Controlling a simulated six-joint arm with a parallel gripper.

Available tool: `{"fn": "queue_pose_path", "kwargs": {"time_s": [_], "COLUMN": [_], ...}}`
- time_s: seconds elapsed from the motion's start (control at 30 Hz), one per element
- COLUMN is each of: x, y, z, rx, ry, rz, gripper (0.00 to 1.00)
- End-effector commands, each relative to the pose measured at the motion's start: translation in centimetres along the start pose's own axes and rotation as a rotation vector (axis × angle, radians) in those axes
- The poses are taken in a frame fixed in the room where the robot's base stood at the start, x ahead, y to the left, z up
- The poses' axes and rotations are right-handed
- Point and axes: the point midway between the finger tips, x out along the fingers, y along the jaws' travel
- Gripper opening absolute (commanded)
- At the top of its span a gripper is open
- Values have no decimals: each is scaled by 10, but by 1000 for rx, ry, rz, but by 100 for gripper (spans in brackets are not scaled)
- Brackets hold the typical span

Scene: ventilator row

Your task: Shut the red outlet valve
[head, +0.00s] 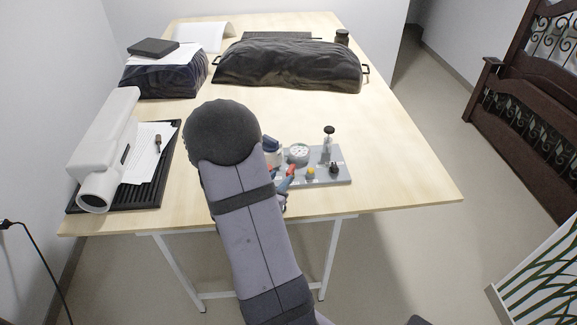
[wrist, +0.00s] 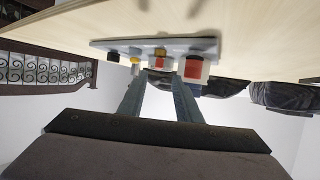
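A grey board (head: 335,178) with several valves and fittings lies near the table's front edge; it also shows in the wrist view (wrist: 120,45), which looks upside down. In the head view a red valve handle (head: 291,170) shows beside my arm. In the wrist view one red part (wrist: 160,62) lies beyond the gap between my fingers, and another red part (wrist: 193,70) is by the right fingertip. I cannot tell which is the outlet valve or whether either is touched. My gripper (wrist: 158,88) is open, with nothing between its fingers. My arm hides part of the board's left side.
On the board are a round white gauge (head: 298,152), a yellow knob (head: 311,173), a black knob (head: 334,168) and a tall black-topped fitting (head: 328,142). A white cylindrical device (head: 108,150) and papers (head: 150,155) stand at left. Dark covered bulk (head: 290,65) fills the back. The table's right side is clear.

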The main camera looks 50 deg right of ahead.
Motion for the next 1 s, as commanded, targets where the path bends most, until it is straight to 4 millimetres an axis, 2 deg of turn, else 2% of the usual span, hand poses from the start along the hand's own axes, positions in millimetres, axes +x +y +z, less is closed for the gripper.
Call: {"fn": "queue_pose_path", "kwargs": {"time_s": [0.27,0.7,1.0], "x": [6,58,74], "y": [3,3,3], "z": [-1,-2,-1], "rx": [1,1,0], "ry": [6,5,4], "rz": [12,11,8], "gripper": [31,31,31]}}
